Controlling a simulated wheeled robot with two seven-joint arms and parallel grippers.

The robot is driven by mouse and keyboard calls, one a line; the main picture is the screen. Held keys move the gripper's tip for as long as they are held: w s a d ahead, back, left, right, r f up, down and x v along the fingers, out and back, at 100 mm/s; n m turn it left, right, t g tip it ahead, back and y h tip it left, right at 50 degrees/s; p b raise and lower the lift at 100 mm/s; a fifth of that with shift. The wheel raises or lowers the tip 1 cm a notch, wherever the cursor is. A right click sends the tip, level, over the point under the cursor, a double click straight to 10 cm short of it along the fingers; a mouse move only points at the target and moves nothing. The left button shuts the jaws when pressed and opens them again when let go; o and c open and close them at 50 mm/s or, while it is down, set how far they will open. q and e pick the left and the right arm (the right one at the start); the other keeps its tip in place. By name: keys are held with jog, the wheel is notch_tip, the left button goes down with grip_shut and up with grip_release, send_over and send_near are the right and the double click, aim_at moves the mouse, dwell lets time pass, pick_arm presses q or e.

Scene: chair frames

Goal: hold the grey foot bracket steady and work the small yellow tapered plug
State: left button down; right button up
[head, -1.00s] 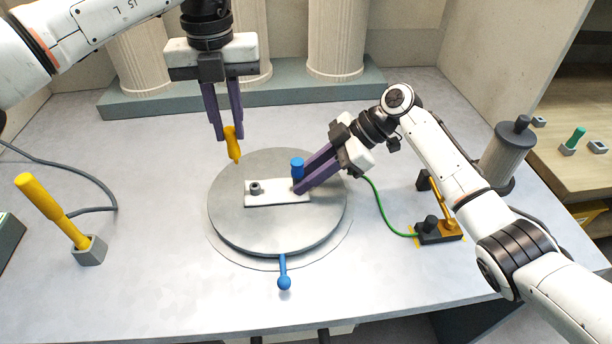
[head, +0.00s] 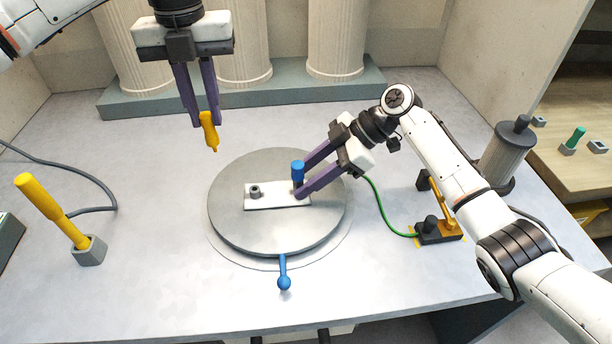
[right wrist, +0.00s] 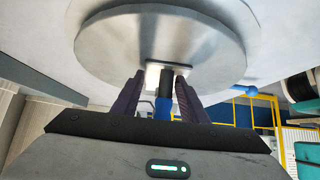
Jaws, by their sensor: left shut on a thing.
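The grey foot bracket (head: 275,196) is a pale flat plate lying on a round grey turntable (head: 235,225). A small dark ring or boss (head: 255,190) stands at its left end, and a blue peg (head: 298,172) stands upright at its right end. My left gripper (head: 208,118) is shut on the small yellow tapered plug (head: 210,132), which hangs tip down, above and left of the bracket. My right gripper (head: 299,178) is open, its purple fingers spread on either side of the blue peg; gaps show there in the right wrist view (right wrist: 163,105).
A blue ball-ended handle (head: 284,282) sticks out from the turntable's front. A yellow-handled tool stands in a grey holder (head: 89,252) at left. A black and orange device (head: 437,232) with a green cable sits at right.

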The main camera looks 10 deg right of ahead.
jog(key=shift+s+d+f, duration=0.15)
jog(key=shift+f, duration=0.2)
jog(key=v, duration=1.2)
jog(key=shift+r, duration=0.4)
